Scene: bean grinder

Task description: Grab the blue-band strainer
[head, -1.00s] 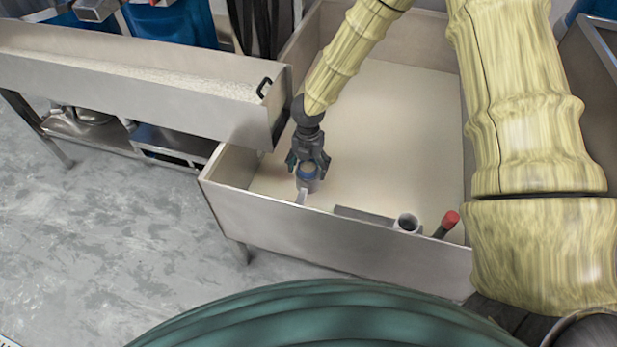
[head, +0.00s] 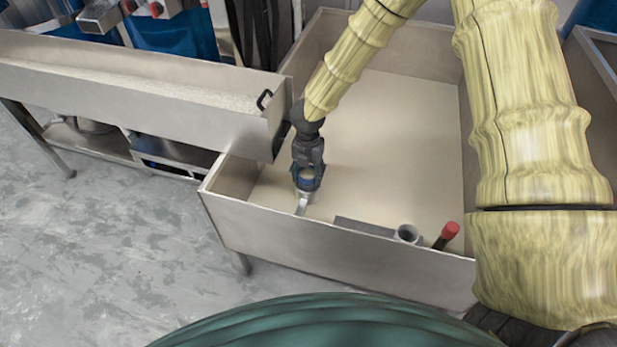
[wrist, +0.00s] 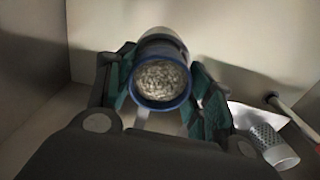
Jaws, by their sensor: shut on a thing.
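The blue-band strainer (wrist: 160,80) is a metal cup with a blue ring around its mouth, seen mouth-on in the wrist view. In the head view the strainer (head: 305,184) is small and partly hidden by my gripper (head: 308,172), inside the left front corner of the metal bin. My gripper (wrist: 160,92) has a finger on each side of the strainer and is shut on it. I cannot tell whether the strainer touches the bin floor.
The bin (head: 340,245) has raised metal walls. A grey perforated cylinder (head: 407,234), also in the wrist view (wrist: 270,146), and a red-ended tool (head: 449,231) lie near its front wall. A long trough (head: 140,95) with a black handle borders it at left. The bin's middle is clear.

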